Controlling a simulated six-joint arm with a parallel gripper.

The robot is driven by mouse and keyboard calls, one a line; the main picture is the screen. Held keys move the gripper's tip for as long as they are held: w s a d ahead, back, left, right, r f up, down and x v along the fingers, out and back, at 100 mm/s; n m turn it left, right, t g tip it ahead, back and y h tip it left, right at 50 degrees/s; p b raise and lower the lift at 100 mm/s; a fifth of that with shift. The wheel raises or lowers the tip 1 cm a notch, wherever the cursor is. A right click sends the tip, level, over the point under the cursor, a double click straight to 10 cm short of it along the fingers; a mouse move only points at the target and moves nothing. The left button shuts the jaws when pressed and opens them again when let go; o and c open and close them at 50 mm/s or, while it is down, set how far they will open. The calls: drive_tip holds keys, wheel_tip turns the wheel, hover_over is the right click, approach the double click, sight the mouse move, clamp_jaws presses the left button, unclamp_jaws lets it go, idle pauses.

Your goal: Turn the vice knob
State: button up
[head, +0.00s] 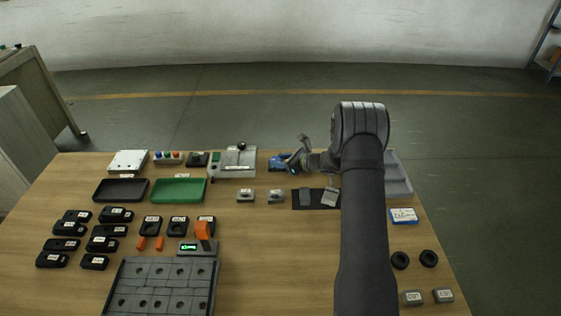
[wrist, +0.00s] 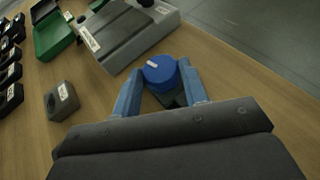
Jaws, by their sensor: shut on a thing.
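The vice knob (wrist: 160,72) is a round blue cap with a pale mark on its top, at the middle of the wrist view. My gripper (wrist: 163,84) has one blue finger on each side of the knob and is shut on it. My gripper and wrist partly hide the vice there, and the knob cannot be made out clearly. Most of the vice body is hidden below the knob in the wrist view.
A grey device (head: 233,162) stands left of the vice, with a green tray (head: 178,190) and a black tray (head: 120,189) further left. Two small grey blocks (head: 246,196) lie in front. A grey tray (head: 397,175) is behind my arm at right.

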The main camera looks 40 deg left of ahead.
drive_tip(key=shift+w+a+n+g+h, duration=0.15)
drive_tip(key=shift+n+g+h, duration=0.15)
drive_tip(key=shift+n+g, duration=0.45)
drive_tip(key=o, duration=1)
drive_tip(key=shift+c, duration=0.2)
drive_tip(key=shift+d, duration=0.2)
drive_tip(key=v, duration=1.7)
drive_tip(key=shift+w+r, duration=0.1)
